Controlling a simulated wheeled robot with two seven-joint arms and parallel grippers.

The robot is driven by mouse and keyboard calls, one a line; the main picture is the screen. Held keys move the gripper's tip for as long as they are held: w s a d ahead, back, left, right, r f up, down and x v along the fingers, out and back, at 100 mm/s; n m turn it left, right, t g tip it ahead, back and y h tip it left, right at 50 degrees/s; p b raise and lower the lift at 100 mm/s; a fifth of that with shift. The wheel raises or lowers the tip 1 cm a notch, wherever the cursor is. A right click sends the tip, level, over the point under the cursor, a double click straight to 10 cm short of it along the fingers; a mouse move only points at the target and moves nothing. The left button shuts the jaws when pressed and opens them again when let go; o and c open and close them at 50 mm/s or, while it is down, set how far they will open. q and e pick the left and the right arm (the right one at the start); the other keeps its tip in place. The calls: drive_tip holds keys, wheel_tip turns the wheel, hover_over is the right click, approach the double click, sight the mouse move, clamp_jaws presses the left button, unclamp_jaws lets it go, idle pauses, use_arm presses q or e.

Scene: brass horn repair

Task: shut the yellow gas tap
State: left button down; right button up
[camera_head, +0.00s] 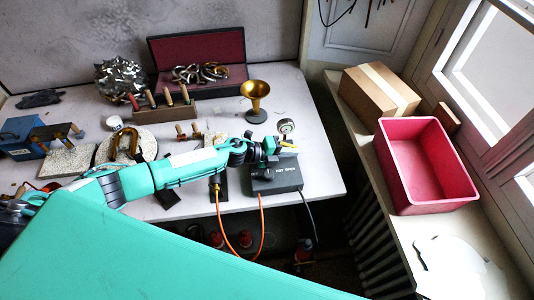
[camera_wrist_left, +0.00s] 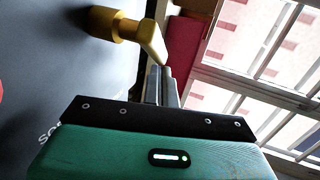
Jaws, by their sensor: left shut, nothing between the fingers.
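The yellow gas tap (camera_wrist_left: 118,27) sticks out from a dark panel in the left wrist view, and its flat lever (camera_wrist_left: 153,42) points toward my fingers. In the head view a small yellow piece (camera_head: 288,145) shows by the dark box (camera_head: 275,178), below the round gauge. My left gripper (camera_wrist_left: 161,72) is shut and empty. Its fingertips are at the lever's end; I cannot tell if they touch it. In the head view my left gripper (camera_head: 270,146) is over the back of the box. My right gripper is not in view.
A brass horn bell (camera_head: 256,92) stands behind the box. An orange hose (camera_head: 262,230) and a black cable hang over the bench's front edge. A pink bin (camera_head: 425,165) and a cardboard box (camera_head: 378,92) are on the sill at right. Tools crowd the bench's left.

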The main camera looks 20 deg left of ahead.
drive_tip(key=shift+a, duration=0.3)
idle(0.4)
use_arm(q)
drive_tip(key=shift+a, duration=0.15)
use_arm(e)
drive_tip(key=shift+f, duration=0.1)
